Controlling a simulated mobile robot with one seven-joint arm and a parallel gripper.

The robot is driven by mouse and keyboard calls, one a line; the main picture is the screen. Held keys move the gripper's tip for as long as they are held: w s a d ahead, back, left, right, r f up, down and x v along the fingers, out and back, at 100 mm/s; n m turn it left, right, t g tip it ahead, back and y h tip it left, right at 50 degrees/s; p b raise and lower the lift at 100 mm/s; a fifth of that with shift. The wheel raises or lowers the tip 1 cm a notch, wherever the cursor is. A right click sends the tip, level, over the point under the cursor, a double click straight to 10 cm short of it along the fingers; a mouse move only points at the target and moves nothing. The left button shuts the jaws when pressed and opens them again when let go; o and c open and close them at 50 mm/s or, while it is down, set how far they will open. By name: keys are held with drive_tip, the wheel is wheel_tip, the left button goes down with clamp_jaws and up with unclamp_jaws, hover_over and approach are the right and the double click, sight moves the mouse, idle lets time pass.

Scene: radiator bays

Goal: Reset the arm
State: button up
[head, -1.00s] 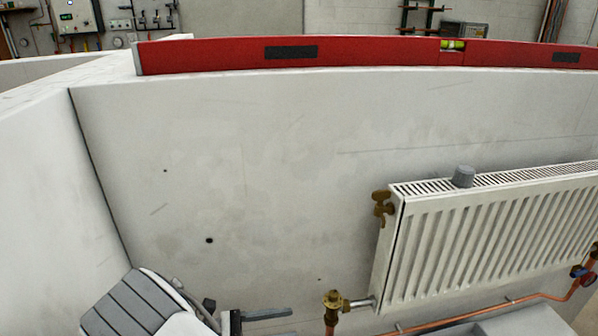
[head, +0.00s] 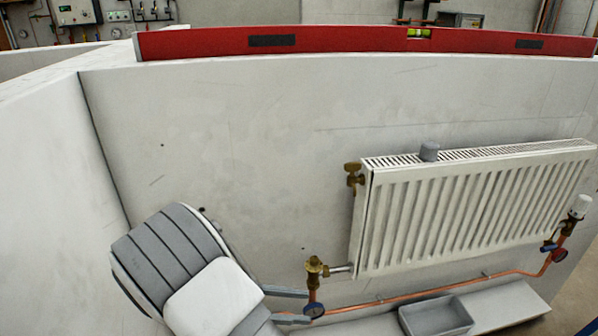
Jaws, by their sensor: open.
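My arm reaches in from the lower left of the head view. My gripper (head: 303,306) is at its end, low in front of the white wall. Its two grey fingers point right and stand apart, with nothing seen held between them.
A grey tray (head: 437,316) sits on a ledge. A red spirit level (head: 350,42) lies along the wall top.

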drive_tip(key=s+d+r+m+t+y+p, duration=0.1)
drive_tip(key=s+d+r+m+y, duration=0.3)
drive_tip(key=r, duration=0.4)
drive_tip(key=s+d+r+m+t+y+p, duration=0.1)
drive_tip(key=s+d+r+m+y, duration=0.3)
drive_tip(key=r+m, duration=0.4)
drive_tip(key=s+d+r+m+t+y+p, duration=0.2)
drive_tip(key=s+d+r+m+y, duration=0.3)
drive_tip(key=d+r+y, duration=0.1)
drive_tip(key=shift+d+r+m+t+y, duration=0.4)
drive_tip(key=shift+r+y, duration=0.4)
drive_tip(key=shift+r, duration=0.35)
idle(4.7)
